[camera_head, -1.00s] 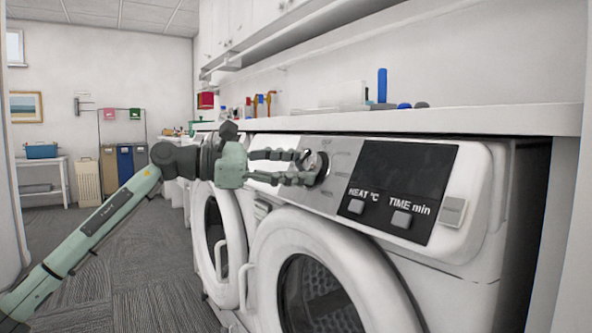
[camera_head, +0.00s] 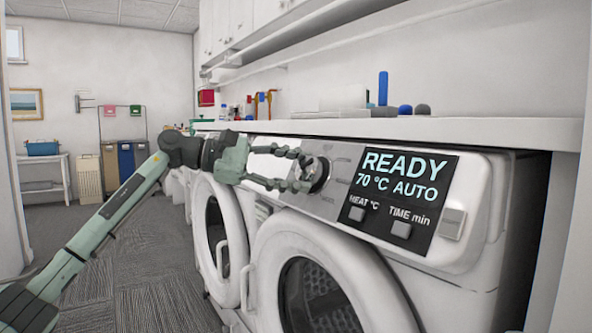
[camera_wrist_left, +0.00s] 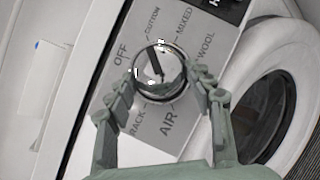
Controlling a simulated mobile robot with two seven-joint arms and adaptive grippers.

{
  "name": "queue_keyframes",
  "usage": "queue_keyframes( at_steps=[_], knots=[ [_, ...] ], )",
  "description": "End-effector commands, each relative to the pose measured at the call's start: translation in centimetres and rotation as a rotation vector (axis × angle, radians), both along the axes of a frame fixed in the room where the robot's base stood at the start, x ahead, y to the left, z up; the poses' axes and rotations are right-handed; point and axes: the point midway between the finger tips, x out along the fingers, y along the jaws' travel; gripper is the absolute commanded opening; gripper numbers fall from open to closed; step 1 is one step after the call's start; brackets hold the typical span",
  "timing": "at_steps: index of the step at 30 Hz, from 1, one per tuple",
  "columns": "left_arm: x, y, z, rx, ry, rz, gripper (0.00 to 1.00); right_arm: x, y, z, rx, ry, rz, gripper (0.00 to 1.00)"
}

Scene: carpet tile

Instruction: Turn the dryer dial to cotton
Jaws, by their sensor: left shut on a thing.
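The dryer dial (camera_head: 321,174) is a round metallic knob on the left part of the dryer's control panel; it also shows in the left wrist view (camera_wrist_left: 173,62). Its black pointer line reaches up near the COTTON label (camera_wrist_left: 152,20), to the right of OFF (camera_wrist_left: 120,55). MIXED and WOOL lie further right, AIR and RACK below. My left gripper (camera_head: 306,173) is shut on the dial, one finger on each side. The dryer display (camera_head: 405,185) is lit and reads READY, 70 °C AUTO. My right gripper is not in view.
The round dryer door (camera_head: 262,232) bulges out below the panel. HEAT (camera_head: 357,214) and TIME (camera_head: 401,230) buttons sit right of the dial. A white counter (camera_head: 450,130) runs above the machines, with bottles and small items on it. The carpet aisle on the left is clear.

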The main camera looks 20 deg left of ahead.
Motion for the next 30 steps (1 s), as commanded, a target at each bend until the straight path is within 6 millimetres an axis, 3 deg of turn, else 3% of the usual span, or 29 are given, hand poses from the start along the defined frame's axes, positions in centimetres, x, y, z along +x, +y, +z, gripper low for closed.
queue_keyframes(
  at_steps=[4,5,10,21,30],
  knots=[
    [0.0,0.0,0.0,0.0,0.0,0.001,0.23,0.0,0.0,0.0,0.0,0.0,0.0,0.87],
    [0.0,0.0,0.0,0.0,0.0,0.001,0.53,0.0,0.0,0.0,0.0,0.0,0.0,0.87],
    [0.0,0.0,0.0,0.0,0.001,0.002,0.73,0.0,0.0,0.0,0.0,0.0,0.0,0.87],
    [-0.2,0.5,0.1,-0.001,0.0,0.002,0.73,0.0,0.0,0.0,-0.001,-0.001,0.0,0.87],
    [-2.7,5.3,1.1,0.0,0.001,0.005,0.73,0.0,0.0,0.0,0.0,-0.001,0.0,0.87]
  ],
)
